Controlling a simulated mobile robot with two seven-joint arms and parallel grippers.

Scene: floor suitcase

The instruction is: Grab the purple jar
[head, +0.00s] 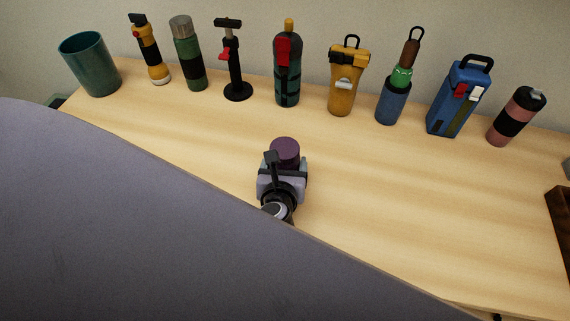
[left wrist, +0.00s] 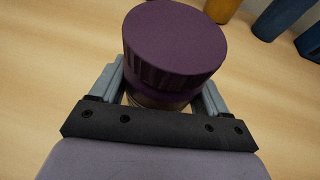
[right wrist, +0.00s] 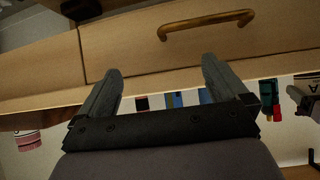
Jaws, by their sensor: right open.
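The purple jar (head: 285,151) stands on the wooden table near its front edge. In the left wrist view its wide, ridged purple lid (left wrist: 175,40) fills the top middle, and its lower body is mostly hidden under the lid. My left gripper (head: 283,168) is at the jar, with one finger on each side of its body below the lid. It also shows in the left wrist view (left wrist: 163,85). Whether the fingers touch the jar is unclear. My right gripper (right wrist: 160,85) is open and empty, facing a drawer front with a brass handle, away from the jar.
A row stands along the back: a teal cup (head: 90,68), several flasks and tools, a yellow bottle (head: 344,85), a blue box-shaped bottle (head: 455,100) and a pink-black bottle (head: 515,117). A dark wooden box (head: 561,215) is at the right edge. The table around the jar is clear.

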